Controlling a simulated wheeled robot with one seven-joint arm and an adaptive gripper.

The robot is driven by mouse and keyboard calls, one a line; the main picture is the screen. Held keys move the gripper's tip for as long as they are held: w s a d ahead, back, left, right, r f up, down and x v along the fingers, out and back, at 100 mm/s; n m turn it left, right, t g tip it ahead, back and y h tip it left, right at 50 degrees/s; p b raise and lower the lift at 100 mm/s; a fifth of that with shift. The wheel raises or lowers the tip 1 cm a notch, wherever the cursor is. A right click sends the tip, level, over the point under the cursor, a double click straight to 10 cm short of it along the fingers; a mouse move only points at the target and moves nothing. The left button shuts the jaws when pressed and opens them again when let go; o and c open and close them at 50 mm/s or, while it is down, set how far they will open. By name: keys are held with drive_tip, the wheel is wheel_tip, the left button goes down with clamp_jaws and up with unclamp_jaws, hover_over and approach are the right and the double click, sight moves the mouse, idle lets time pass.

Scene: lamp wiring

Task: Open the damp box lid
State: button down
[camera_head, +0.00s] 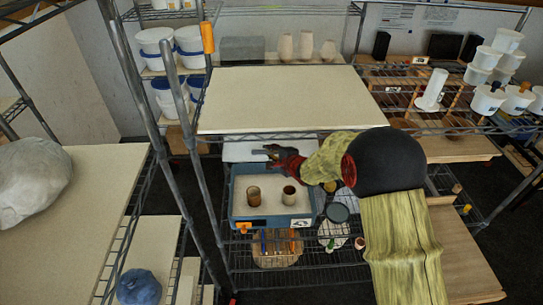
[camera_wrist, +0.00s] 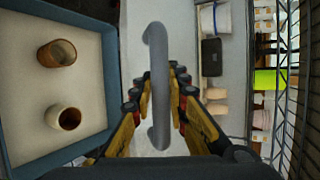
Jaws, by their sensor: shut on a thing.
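The damp box (camera_head: 270,221) is a blue tray-like box with a pale bed on the rack shelf. Its inside is uncovered; a brown cup (camera_head: 254,196) and a darker-mouthed cup (camera_head: 289,195) stand in it. The pale lid (camera_head: 240,152) is at the box's far side, apparently raised; its exact tilt is hard to tell. My gripper (camera_head: 273,155) is at the lid. In the wrist view, my gripper (camera_wrist: 160,88) is shut on the grey bar handle (camera_wrist: 158,60), with the lid (camera_wrist: 183,30) behind it and the box rim (camera_wrist: 109,60) to the left.
A cream shelf board (camera_head: 285,98) lies above and behind the box. Metal rack posts (camera_head: 180,100) stand close on the left. A round grey-green dish (camera_head: 338,212) is right of the box. A wooden board with tools (camera_head: 277,250) lies below.

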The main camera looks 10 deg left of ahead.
drive_tip(key=shift+w+a+r+p, duration=0.25)
drive_tip(key=shift+w+r+p, duration=0.55)
drive_tip(key=shift+w, duration=0.2)
drive_tip(key=shift+w+a+r+p, duration=0.25)
drive_tip(key=shift+w+r+p, duration=0.5)
drive_tip(key=shift+w, duration=0.25)
drive_tip(key=c, duration=1.7)
unclamp_jaws()
drive_tip(key=shift+s, duration=0.1)
drive_tip(key=shift+f, duration=0.1)
drive_tip(key=shift+s+d, duration=0.1)
drive_tip(key=v, duration=1.2)
drive_tip(key=shift+c, duration=0.3)
